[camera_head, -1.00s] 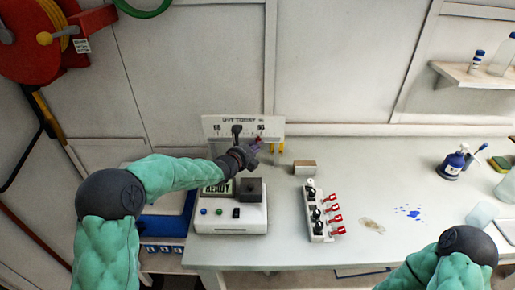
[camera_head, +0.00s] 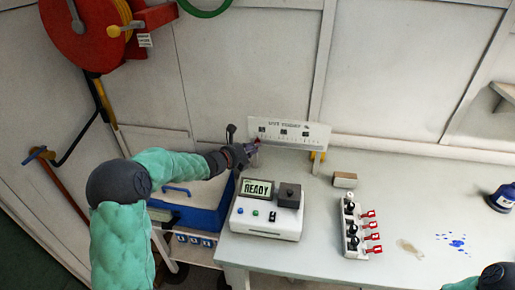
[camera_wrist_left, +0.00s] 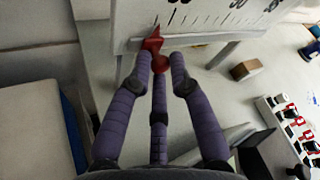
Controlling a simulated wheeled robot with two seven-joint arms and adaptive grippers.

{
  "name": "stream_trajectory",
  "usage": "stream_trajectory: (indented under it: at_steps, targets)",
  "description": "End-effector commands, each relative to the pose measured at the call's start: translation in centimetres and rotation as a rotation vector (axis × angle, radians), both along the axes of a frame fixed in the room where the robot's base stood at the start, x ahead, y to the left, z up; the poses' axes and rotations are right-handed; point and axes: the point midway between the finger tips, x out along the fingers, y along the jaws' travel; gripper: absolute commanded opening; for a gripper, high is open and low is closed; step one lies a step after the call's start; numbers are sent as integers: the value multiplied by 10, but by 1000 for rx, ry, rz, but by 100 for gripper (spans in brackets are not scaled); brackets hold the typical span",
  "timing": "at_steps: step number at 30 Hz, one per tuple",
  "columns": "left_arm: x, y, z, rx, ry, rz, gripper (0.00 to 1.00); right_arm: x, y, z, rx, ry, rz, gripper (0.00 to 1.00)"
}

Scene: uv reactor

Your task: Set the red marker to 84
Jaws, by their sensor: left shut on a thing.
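The white scale board (camera_head: 305,138) with printed ticks and numbers stands at the back of the bench. The red marker (camera_wrist_left: 153,42) is a small pointer with a round red knob (camera_wrist_left: 160,64) at the board's lower edge. Its tip is over the ticks in the left wrist view; the numbers there are cut off or tilted, and I cannot read a setting. My left gripper (camera_head: 251,149) is at the board's left end in the head view. Its purple fingers (camera_wrist_left: 163,72) are shut around the red knob. My right gripper is out of view.
A white device (camera_head: 265,226) reading READY stands in front of the board. A switch strip (camera_head: 351,228) with red levers and a small brown block (camera_head: 345,180) lie to the right. A blue case (camera_head: 190,212) is below my left arm. The bench's right part is mostly clear.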

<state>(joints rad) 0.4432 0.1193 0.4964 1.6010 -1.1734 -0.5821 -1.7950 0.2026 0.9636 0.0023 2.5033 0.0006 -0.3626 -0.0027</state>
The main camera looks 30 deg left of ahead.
Motion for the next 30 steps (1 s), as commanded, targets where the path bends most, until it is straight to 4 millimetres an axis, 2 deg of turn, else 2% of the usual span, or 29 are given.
stream_trajectory:
  at_steps: [6, 7, 9, 22, 26, 30]
  targets:
    - [-1, 0, -5, 1, 9, 2, 0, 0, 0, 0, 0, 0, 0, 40]
    - [-1, 1, -5, 1, 9, 2, 23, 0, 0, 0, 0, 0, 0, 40]
    - [-1, 1, -5, 1, 9, 2, 41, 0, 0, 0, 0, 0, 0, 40]
    - [-5, 2, 0, 1, 3, 3, 41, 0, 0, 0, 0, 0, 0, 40]
    - [-19, 6, 5, 1, 2, 3, 41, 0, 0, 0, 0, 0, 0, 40]
    - [-44, 12, 12, 3, 2, 5, 41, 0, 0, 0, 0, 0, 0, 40]
